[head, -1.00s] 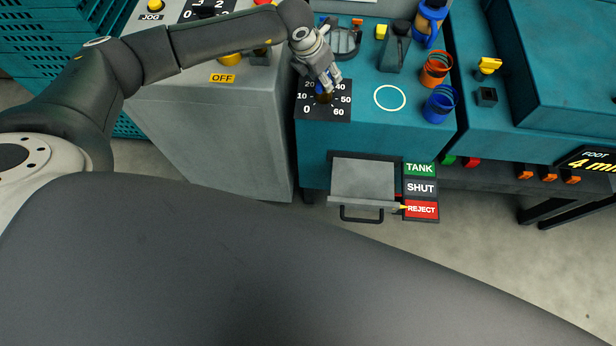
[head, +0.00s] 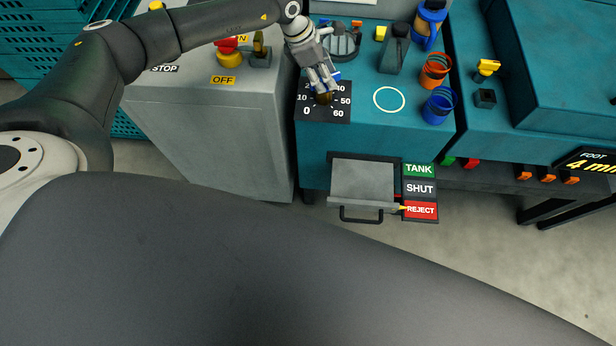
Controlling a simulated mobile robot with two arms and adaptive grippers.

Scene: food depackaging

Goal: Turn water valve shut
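A black dial plate (head: 340,114) marked 0 to 60 lies on the teal machine top. A brass-brown fitting (head: 322,99) stands at its centre, with a blue piece (head: 336,76) showing just above it that looks like the valve handle. My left gripper (head: 323,84) is right over the fitting, fingers pointing down around the blue piece. The fingers partly cover the handle and the dial's upper numbers. Whether they are closed on it cannot be made out. My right gripper is out of view.
A red stop button (head: 227,46) and a brass-coloured lever (head: 260,47) sit on the grey cabinet at left. A dark round fixture (head: 343,42) stands close behind my gripper.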

